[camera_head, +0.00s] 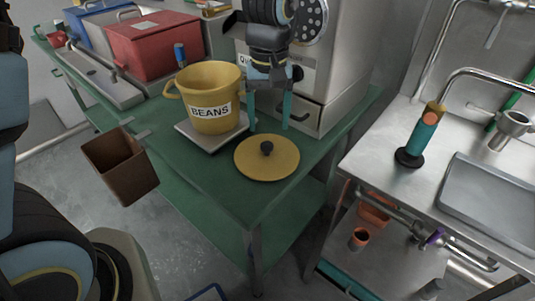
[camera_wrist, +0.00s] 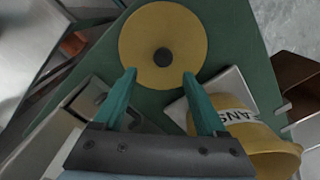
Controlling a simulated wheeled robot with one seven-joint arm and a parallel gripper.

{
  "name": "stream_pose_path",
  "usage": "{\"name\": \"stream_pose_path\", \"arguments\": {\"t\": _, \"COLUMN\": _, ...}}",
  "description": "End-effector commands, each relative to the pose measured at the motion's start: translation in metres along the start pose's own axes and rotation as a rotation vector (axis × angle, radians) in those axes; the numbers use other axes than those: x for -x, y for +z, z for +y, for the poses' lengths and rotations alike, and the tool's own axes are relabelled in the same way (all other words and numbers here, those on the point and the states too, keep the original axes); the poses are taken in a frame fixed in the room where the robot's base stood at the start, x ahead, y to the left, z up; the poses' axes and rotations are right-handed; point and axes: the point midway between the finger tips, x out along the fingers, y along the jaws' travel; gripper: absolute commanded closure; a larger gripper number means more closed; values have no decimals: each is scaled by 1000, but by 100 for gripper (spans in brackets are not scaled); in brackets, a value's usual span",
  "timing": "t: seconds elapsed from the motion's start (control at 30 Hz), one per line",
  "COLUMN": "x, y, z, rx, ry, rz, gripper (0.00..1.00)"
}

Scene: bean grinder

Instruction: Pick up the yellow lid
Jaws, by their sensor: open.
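The yellow lid (camera_head: 267,164) lies flat on the green table, a round disc with a dark knob (camera_head: 266,148) at its centre. In the wrist view the lid (camera_wrist: 163,28) is beyond the fingertips, with its knob (camera_wrist: 163,57) between the lines of the two fingers. My gripper (camera_head: 270,124) points down with its teal fingers apart, above and behind the lid in the head view. The wrist view shows the gripper (camera_wrist: 160,74) open and empty. The yellow BEANS pot (camera_head: 210,97) stands open on a grey scale, left of my gripper.
The grey scale (camera_head: 213,141) is just left of the lid. A grey machine (camera_head: 325,70) with a drawer stands close behind my gripper. A brown bin (camera_head: 121,166) hangs at the table's left edge. The green table (camera_head: 222,186) is bare in front of the lid.

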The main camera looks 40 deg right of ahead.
Motion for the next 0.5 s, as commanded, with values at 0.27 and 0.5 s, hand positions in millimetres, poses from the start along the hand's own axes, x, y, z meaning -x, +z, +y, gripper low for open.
{"name": "stream_pose_path", "arguments": {"t": 0.27, "x": -26, "y": 6, "z": -4, "rx": 0, "ry": -3, "rz": -5, "gripper": 26}}
{"name": "stream_pose_path", "arguments": {"t": 0.5, "x": -54, "y": 7, "z": -4, "rx": 0, "ry": -1, "rz": -1, "gripper": 26}}
